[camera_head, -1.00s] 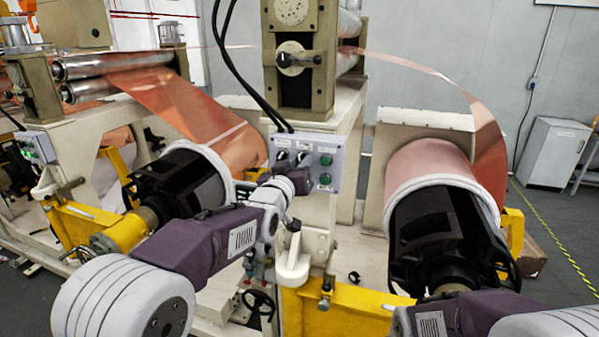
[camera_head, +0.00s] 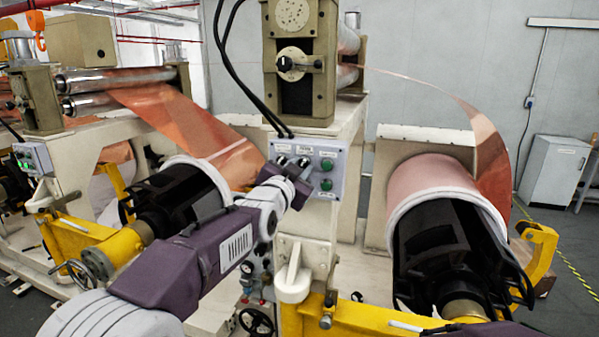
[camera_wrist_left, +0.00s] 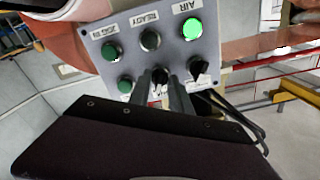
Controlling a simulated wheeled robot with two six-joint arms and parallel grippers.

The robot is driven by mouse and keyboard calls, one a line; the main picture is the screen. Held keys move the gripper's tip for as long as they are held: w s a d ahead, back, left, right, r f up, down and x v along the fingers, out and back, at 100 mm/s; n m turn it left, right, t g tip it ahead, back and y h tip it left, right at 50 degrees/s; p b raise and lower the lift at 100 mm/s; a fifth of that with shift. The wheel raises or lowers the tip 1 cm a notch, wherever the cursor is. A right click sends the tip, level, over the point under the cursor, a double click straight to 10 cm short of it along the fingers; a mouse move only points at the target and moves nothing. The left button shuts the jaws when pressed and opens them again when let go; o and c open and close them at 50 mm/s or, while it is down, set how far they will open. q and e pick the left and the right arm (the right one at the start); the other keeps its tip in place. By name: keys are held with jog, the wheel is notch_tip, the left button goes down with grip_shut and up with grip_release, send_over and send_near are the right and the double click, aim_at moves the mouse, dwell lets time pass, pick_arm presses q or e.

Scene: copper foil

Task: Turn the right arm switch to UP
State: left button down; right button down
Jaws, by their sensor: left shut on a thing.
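The grey control panel (camera_head: 339,177) is on the front of the machine's central post, with black rotary switches and green buttons. It shows upside down in the left wrist view (camera_wrist_left: 92,48). My left gripper (camera_head: 302,166) is at the panel's upper row, its fingers (camera_wrist_left: 162,84) shut on the middle black switch (camera_wrist_left: 160,74). The fingers partly hide that switch, and I cannot tell its setting. Another black switch (camera_wrist_left: 198,67) is beside it. The panel labels are too small to read as arm names. My right gripper is out of view.
A lit green button (camera_wrist_left: 192,28) and another black knob (camera_wrist_left: 150,41) are in the panel's other row. A copper roll (camera_head: 425,180) stands to the right. Black cables (camera_head: 240,75) hang above the panel. A white bracket (camera_head: 293,280) juts out below it.

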pick_arm(q)
jog(key=shift+m, duration=0.3)
jog(key=c, duration=1.5)
grip_release()
jog(key=shift+c, duration=0.2)
jog(key=shift+s, duration=0.1)
jog(key=b+v, duration=0.4)
jog(key=v, duration=0.5)
jog(key=shift+b, duration=0.3)
